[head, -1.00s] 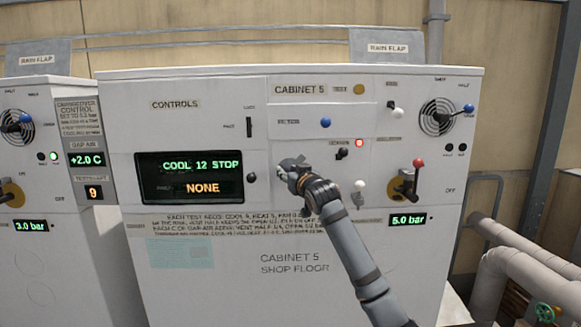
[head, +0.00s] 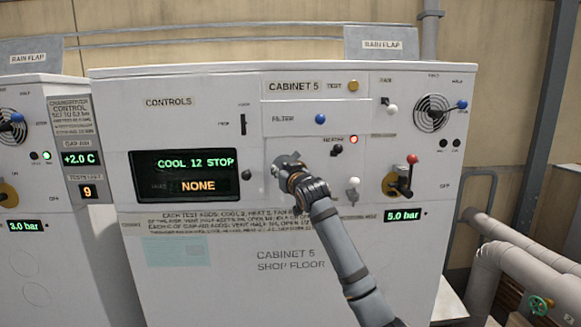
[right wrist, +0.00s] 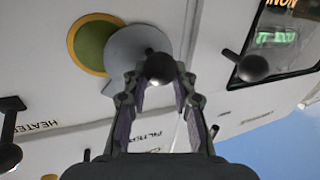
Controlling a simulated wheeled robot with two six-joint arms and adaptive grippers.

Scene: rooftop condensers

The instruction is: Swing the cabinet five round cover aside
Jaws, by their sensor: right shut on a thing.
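The cabinet five round cover is a grey disc (right wrist: 138,48) in the right wrist view, with a dark ball knob (right wrist: 158,68) on it. It lies partly over a green round face with a yellow rim (right wrist: 92,44), much of which shows beside it. My right gripper (right wrist: 155,85) is shut on the knob. In the head view the cover (head: 285,159) is a small grey patch behind my right gripper (head: 284,172), which hides most of it. My left gripper is not in view.
The cabinet front (head: 215,250) has a dark display (head: 186,175) left of my gripper. The heater switch (head: 336,150), a white-knobbed lever (head: 353,183) and a red-knobbed lever (head: 411,160) stand close on the right. Pipes (head: 510,262) run at the far right.

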